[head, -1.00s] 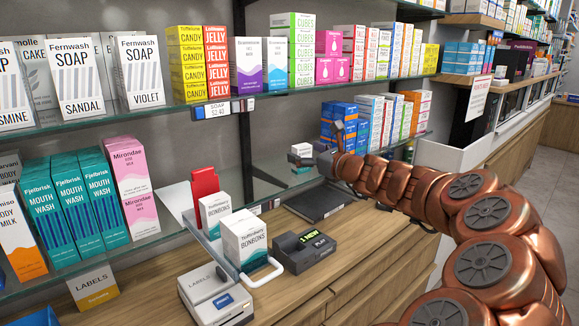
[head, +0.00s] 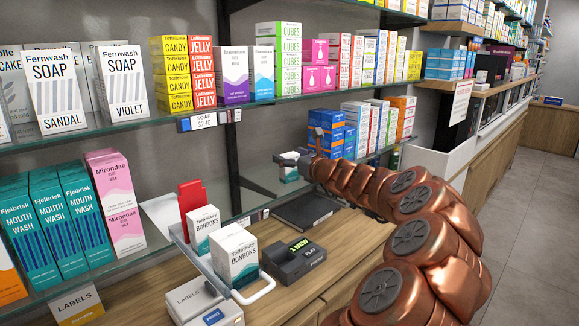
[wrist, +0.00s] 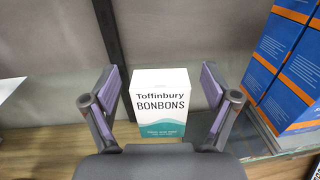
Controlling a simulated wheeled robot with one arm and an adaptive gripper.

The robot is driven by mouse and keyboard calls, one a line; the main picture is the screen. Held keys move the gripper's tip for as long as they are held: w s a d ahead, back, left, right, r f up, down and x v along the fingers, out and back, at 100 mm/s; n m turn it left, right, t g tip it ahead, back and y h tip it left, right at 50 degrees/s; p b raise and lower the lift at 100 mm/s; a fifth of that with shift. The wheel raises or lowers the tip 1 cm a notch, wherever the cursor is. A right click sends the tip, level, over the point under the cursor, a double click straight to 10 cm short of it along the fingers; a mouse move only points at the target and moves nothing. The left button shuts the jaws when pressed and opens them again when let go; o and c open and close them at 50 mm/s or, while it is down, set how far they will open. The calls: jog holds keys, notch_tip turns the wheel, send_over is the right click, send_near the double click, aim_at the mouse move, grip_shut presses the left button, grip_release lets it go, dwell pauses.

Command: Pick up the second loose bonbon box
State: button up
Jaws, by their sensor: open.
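A white and teal Toffinbury bonbon box (wrist: 161,104) stands upright on the lower glass shelf in the wrist view. In the head view it is a small box (head: 290,174), partly hidden by my gripper (head: 293,158). My gripper (wrist: 162,88) is open, with one finger to each side of the box in the picture. I cannot tell how deep the box lies between the fingers; no contact shows. Two more bonbon boxes, a front one (head: 235,258) and a rear one (head: 203,229), stand in a row in a wire-fronted holder.
Blue and orange boxes (wrist: 289,62) stand close to the right of my gripper. A dark upright post (wrist: 107,30) is behind, to the left.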

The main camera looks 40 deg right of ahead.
jog(key=shift+w, duration=0.2)
jog(key=shift+c, duration=0.3)
jog(key=c, duration=1.2)
